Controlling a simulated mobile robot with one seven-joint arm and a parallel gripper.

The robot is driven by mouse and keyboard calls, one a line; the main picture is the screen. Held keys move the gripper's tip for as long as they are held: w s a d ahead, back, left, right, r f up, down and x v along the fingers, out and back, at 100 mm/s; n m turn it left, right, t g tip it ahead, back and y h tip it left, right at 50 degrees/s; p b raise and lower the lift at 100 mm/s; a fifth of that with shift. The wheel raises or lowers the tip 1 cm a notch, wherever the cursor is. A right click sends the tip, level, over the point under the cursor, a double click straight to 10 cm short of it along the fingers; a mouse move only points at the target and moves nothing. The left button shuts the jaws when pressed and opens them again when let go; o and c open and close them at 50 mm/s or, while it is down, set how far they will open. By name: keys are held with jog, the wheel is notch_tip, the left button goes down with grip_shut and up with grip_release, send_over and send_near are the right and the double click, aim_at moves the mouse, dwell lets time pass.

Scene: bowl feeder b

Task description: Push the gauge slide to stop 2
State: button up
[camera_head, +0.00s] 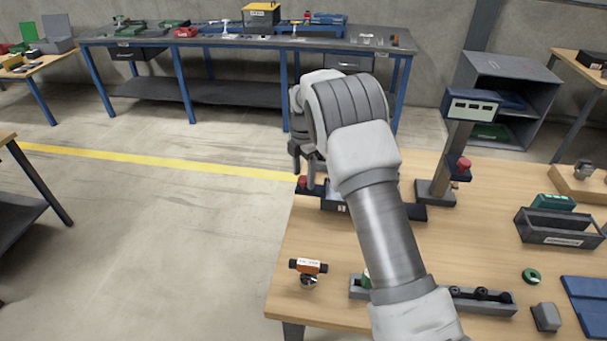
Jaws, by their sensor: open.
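My gripper (296,155) is above the back left edge of the wooden bench, with its dark fingers pointing down. It is open and seems empty, though my wrist partly hides it. A dark fixture (335,202) sits on the bench just below it, with a red knob (303,183) at its left end. My arm covers the middle of this fixture. I cannot clearly make out the gauge slide or the mark for stop 2. A stand with a display box (472,106) rises right of my arm and has another red knob (464,164).
An orange-and-black part (308,267) stands at the bench's front left. A grey rail (490,307) with dark round parts runs behind my forearm. A black bin (560,228), a green ring (531,276) and a blue plate (586,302) are at right.

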jog(key=shift+f, duration=0.2)
jog(key=shift+c, duration=0.2)
grip_shut()
dwell(1.2)
